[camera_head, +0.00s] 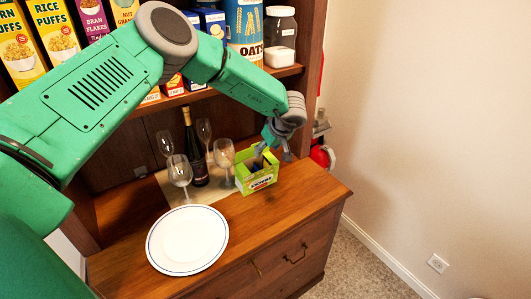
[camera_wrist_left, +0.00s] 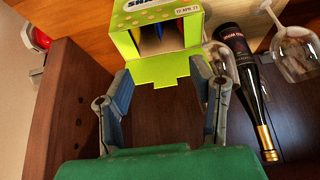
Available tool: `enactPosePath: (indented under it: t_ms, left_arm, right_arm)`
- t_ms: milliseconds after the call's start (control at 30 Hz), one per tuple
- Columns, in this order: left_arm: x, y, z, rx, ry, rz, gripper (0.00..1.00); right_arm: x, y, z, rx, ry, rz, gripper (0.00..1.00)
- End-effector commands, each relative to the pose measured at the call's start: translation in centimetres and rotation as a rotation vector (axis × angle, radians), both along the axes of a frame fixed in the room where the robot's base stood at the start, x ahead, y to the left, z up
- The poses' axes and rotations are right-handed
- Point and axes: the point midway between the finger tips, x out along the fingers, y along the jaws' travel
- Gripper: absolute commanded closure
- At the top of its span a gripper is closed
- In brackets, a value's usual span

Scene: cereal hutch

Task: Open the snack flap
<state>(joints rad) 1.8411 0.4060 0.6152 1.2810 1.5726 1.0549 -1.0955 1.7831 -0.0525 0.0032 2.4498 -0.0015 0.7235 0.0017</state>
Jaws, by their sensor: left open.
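The green snack box (camera_head: 257,180) stands on the wooden counter, right of the wine glasses. In the left wrist view the snack box (camera_wrist_left: 133,32) shows an opening with dark, blue and red contents inside. Its green snack flap (camera_wrist_left: 160,70) is folded outward from the opening, toward my gripper. My left gripper (camera_head: 268,146) is at the box's back upper side in the head view. In the left wrist view my left gripper (camera_wrist_left: 158,80) is open and empty, its fingertips spread near the flap's two sides. I cannot tell if they touch it. My right gripper is out of view.
A dark wine bottle (camera_head: 194,150) and several wine glasses (camera_head: 180,172) stand left of the box. A white plate (camera_head: 187,240) lies at the front. Cereal boxes (camera_head: 55,32) fill the shelf above. The counter's right end is clear.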

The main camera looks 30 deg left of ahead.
Motion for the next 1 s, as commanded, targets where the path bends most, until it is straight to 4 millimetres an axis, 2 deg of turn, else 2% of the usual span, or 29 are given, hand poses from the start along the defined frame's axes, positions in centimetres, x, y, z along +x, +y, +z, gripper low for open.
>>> enactPosePath:
  t_ms: [33,200,400,567,800,833,967,1000]
  left_arm:
    - [-0.1,-0.6,1.2,-0.003,-0.004,-0.002,0.5]
    - [-0.8,-2.2,4.3,-0.002,0.0,-0.002,0.5]
    - [-1.4,-3.6,6.9,-0.005,0.004,0.0,0.5]
    - [-1.6,-4.0,7.7,-0.003,0.005,0.001,0.5]
    - [-1.6,-4.0,7.8,-0.003,0.005,0.001,0.5]
    - [-1.6,-4.0,7.8,-0.003,0.005,0.001,0.53]
    - [-2.0,-3.9,6.7,0.056,0.03,-0.051,0.99]
    - [-2.3,-3.7,5.7,0.116,0.055,-0.103,1.0]
  right_arm:
    - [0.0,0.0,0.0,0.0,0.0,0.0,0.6]
    - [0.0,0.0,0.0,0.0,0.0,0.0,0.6]
    - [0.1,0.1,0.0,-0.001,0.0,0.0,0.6]
    - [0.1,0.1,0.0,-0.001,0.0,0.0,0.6]
    - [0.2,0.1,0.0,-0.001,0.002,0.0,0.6]
    - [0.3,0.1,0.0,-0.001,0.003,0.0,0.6]
    - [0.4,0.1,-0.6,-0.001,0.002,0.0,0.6]
    - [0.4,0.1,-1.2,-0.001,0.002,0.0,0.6]
